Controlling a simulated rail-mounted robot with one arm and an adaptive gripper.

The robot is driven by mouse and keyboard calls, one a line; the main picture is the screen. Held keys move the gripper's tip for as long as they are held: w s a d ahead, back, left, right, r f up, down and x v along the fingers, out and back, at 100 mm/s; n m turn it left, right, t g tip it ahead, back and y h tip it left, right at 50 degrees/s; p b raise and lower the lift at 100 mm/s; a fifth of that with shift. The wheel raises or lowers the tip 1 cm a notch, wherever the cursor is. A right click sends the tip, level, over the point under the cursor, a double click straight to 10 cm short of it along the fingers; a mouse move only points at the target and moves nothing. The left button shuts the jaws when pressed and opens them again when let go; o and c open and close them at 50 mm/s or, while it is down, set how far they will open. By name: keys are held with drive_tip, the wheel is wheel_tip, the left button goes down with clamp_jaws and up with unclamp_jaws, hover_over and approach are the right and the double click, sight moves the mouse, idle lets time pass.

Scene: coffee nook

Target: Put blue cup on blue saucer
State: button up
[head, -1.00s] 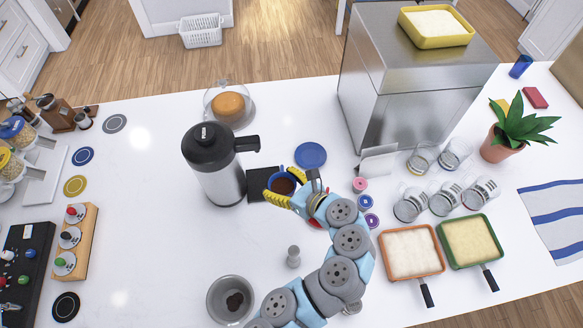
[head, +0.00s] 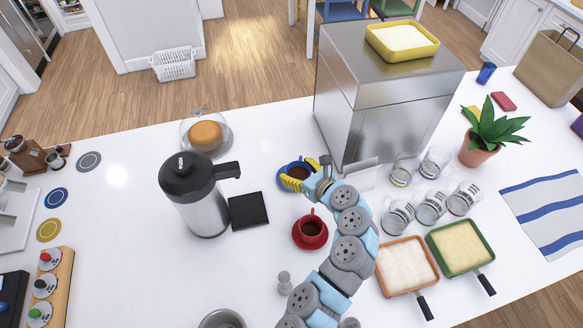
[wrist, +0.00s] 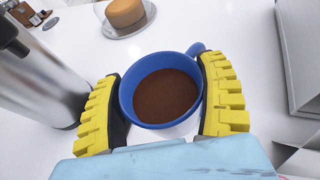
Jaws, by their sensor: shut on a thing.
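The blue cup (head: 298,170), full of dark coffee, is between the yellow fingers of my gripper (head: 302,174) in the head view. My gripper is shut on it. In the wrist view the cup (wrist: 166,94) is upright, with a finger on each side and its handle at the upper right. The saucer cannot be made out in the wrist view.
A red cup on a red saucer (head: 311,242) stands just in front of my gripper. A black square coaster (head: 248,209) and a steel carafe (head: 196,195) are to the left. A steel machine (head: 385,95) stands behind right; several glasses (head: 432,205) are to the right.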

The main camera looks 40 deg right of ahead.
sight(293, 163)
drive_tip(key=shift+w+d+f, duration=0.7)
drive_tip(key=shift+w+f, duration=0.45)
drive_tip(key=shift+w, duration=0.05)
drive_tip(key=shift+w+d+f, duration=0.75)
drive_tip(key=shift+w+f, duration=0.45)
drive_tip(key=shift+w, duration=0.05)
drive_tip(key=shift+w+d+f, duration=0.7)
drive_tip(key=shift+w+f, duration=0.45)
drive_tip(key=shift+w, duration=0.05)
drive_tip(key=shift+w+d+f, duration=0.1)
drive_tip(key=shift+d, duration=0.05)
drive_tip(key=shift+w+f, duration=0.1)
drive_tip(key=shift+f, duration=0.1)
drive_tip(key=shift+f+b, duration=0.35)
drive_tip(key=shift+f, duration=1.25)
drive_tip(key=o, duration=1.2)
drive_tip(key=shift+f, duration=0.1)
